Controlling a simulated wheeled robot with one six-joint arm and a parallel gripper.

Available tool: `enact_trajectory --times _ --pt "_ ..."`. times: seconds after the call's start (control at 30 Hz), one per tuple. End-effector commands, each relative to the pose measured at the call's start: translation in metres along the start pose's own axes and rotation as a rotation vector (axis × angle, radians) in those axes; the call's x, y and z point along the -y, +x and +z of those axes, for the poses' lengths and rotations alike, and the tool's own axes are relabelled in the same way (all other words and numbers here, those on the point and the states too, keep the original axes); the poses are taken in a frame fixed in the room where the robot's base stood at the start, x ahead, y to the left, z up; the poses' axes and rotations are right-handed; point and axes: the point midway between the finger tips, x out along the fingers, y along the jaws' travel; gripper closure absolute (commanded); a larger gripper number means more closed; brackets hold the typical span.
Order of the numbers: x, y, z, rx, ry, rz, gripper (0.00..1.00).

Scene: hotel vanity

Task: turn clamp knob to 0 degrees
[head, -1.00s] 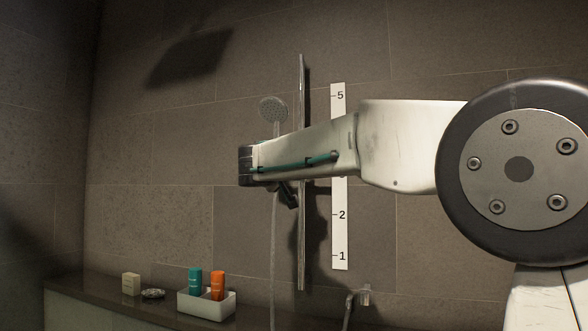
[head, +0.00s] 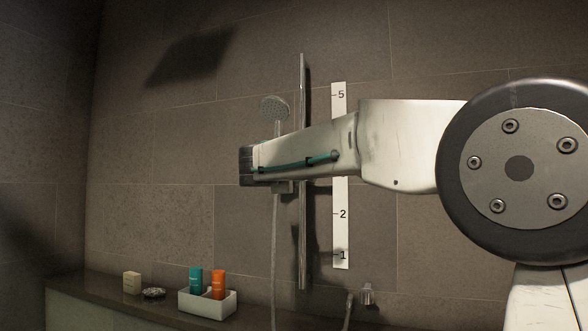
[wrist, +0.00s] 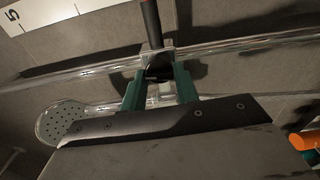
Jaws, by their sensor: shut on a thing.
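In the wrist view, the green fingers of my gripper (wrist: 159,92) are closed around the dark clamp knob (wrist: 158,73) on the shower rail. A dark bar with a reddish streak (wrist: 152,22) extends from the clamp toward the top of that view. The chrome rail (wrist: 225,48) crosses behind the fingers; it stands upright in the head view (head: 302,235). A grey block of the clamp (head: 283,187) shows just under my wrist in the head view. My wrist hides the knob and fingertips there. The shower head (head: 275,107) sits above my wrist, and shows left in the wrist view (wrist: 68,122).
A white numbered scale strip (head: 340,225) is on the tiled wall right of the rail. Below, a ledge (head: 110,295) holds soap (head: 132,282) and a white tray (head: 208,306) with teal (head: 196,281) and orange (head: 218,286) bottles. A hose (head: 274,255) hangs beside the rail.

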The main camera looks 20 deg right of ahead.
Motion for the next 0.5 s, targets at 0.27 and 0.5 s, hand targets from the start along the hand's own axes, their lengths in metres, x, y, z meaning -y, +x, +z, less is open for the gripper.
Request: enact_trajectory --times 0.27,0.5 --pt "-0.0047 0.0001 0.0043 0.008 -0.122 0.006 0.92" --pt "-0.0050 0.0000 0.0044 0.008 -0.162 0.006 0.93"
